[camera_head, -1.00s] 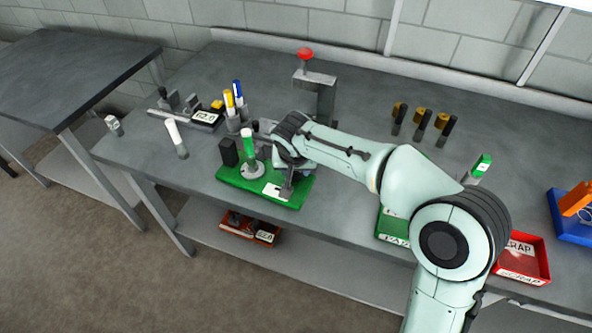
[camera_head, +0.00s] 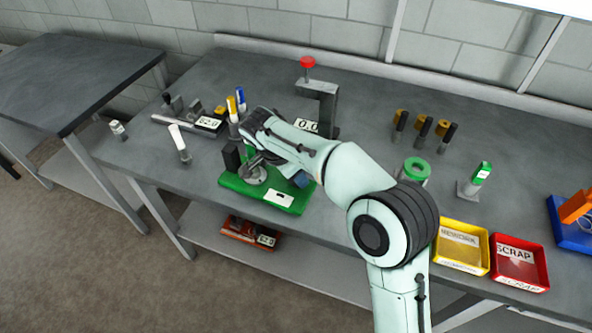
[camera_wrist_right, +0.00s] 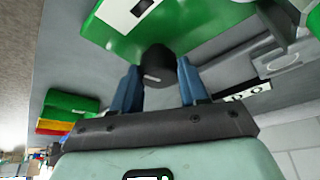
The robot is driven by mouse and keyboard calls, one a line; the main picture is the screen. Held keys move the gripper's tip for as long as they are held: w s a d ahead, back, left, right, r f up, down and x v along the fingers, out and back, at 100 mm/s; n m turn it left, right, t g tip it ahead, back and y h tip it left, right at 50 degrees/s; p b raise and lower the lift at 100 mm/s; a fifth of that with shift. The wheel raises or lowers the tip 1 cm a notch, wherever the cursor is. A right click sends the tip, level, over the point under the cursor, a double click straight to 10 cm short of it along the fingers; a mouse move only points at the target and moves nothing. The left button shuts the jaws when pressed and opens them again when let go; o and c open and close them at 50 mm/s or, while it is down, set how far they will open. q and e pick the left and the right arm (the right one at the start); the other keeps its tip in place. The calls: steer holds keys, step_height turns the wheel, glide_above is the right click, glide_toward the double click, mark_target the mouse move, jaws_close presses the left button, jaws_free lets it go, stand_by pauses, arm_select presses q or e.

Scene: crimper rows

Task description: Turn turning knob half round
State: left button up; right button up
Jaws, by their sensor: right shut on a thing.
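The turning knob (camera_wrist_right: 158,66), a dark round cylinder with a pale mark on its end, shows in the right wrist view between the blue fingers of my right gripper (camera_wrist_right: 160,88). The gripper is shut on it. The knob is at the edge of a green base (camera_wrist_right: 200,20). My left gripper is not in view.
A press with a red knob (camera_head: 307,62) stands behind my right arm. Pens (camera_head: 236,103) and a dark block (camera_head: 231,158) are close to the plate. Yellow (camera_head: 462,265) and red (camera_head: 545,280) trays lie at the right. The bench's left front is mostly clear.

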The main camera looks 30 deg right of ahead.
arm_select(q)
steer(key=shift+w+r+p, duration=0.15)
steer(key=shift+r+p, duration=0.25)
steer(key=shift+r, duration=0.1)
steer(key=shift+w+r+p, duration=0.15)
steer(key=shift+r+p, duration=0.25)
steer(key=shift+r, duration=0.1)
arm_select(e)
steer(key=shift+w+m+g, duration=0.1)
steer(key=shift+m+g, duration=0.5)
steer(key=shift+m, duration=1)
steer(key=shift+a, duration=0.1)
steer(key=o, duration=1.1)
steer(key=shift+c, duration=0.2)
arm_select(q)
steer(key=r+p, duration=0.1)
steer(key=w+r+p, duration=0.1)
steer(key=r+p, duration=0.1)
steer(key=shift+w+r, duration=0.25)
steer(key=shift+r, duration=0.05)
arm_select(e)
steer(key=v, duration=1.3)
steer(key=shift+w+r, duration=0.15)
steer(key=shift+r, duration=0.05)
